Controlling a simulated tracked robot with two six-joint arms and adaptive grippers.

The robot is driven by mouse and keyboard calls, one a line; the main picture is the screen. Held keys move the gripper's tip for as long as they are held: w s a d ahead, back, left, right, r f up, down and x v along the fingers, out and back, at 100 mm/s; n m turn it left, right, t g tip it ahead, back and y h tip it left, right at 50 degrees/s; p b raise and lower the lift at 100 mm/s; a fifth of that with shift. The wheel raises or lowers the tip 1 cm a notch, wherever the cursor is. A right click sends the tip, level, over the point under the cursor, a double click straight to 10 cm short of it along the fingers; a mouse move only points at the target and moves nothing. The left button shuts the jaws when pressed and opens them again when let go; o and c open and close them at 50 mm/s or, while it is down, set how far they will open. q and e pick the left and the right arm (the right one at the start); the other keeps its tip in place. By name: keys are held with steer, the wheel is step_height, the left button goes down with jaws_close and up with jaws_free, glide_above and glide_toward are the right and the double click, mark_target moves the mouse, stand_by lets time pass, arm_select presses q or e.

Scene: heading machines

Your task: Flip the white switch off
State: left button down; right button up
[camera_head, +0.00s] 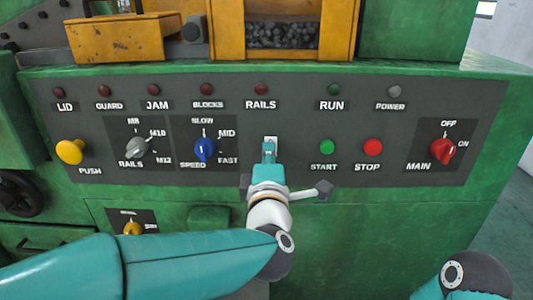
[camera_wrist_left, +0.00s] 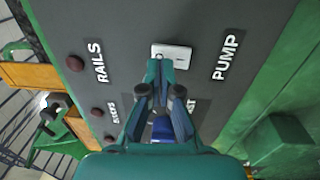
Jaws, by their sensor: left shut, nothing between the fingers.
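The white switch (camera_head: 270,139) sits on the dark control panel, below the RAILS lamp and between the blue speed knob and the green start button. In the left wrist view it shows as a white plate (camera_wrist_left: 172,52) between the words RAILS and PUMP. My left gripper (camera_head: 268,150) is shut and empty, its fingertips just below the switch's visible part and covering some of it. In the left wrist view the closed fingertips (camera_wrist_left: 158,68) are at the plate's edge; I cannot tell whether they touch it. My right gripper is out of view.
Beside the switch are the blue knob (camera_head: 204,149), green start button (camera_head: 327,147) and red stop button (camera_head: 373,147). The red main knob (camera_head: 443,150) is at right. A yellow push button (camera_head: 70,151) stands out at left.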

arm_select(q)
steer(key=s+r, duration=0.1)
steer(key=s, duration=1.1)
steer(key=shift+s+r, duration=0.25)
steer(key=shift+r, duration=0.1)
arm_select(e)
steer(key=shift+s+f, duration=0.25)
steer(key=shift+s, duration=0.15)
